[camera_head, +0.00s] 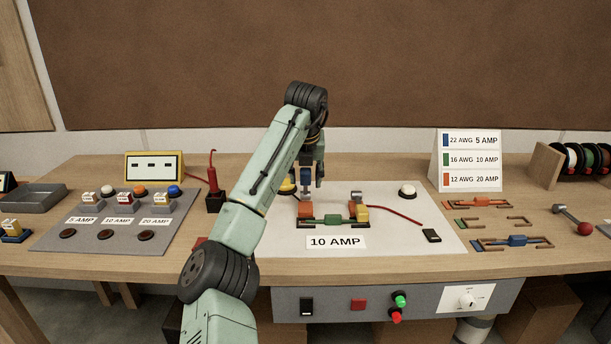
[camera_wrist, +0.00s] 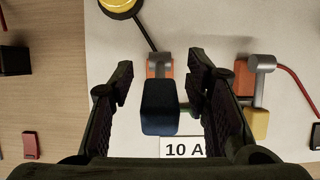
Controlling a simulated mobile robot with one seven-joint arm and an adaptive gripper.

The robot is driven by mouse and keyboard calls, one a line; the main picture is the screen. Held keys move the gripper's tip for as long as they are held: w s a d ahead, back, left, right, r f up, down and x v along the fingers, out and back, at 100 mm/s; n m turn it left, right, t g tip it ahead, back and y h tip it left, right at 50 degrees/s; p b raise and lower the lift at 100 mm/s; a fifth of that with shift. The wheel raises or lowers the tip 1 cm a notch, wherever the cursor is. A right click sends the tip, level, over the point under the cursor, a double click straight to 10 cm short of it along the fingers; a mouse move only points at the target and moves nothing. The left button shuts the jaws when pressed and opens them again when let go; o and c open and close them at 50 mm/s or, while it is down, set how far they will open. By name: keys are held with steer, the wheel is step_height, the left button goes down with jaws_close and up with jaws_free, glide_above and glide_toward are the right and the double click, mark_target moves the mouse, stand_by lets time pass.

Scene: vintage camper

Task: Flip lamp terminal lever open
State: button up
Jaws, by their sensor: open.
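The lamp terminal (camera_head: 305,209) is an orange block at the left end of the 10 AMP fixture; its orange body also shows in the wrist view (camera_wrist: 153,69). A dark wire runs from it to the yellow lamp (camera_wrist: 121,5). A grey lever piece sits on the terminal, and a dark blue block (camera_wrist: 160,107) lies over it, apparently the lever's handle. My gripper (camera_head: 314,178) is above the terminal, pointing down. In the wrist view its open fingers (camera_wrist: 161,80) stand on either side of the blue block, with gaps visible. Contact cannot be made out.
A second terminal (camera_head: 361,212) with a grey lever and red wire stands close to the right finger. A green piece (camera_head: 333,220) lies between the terminals. A white button (camera_head: 407,189) is farther right. The white panel (camera_head: 385,236) has bare room in front.

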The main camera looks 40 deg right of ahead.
steer(key=v, duration=1.2)
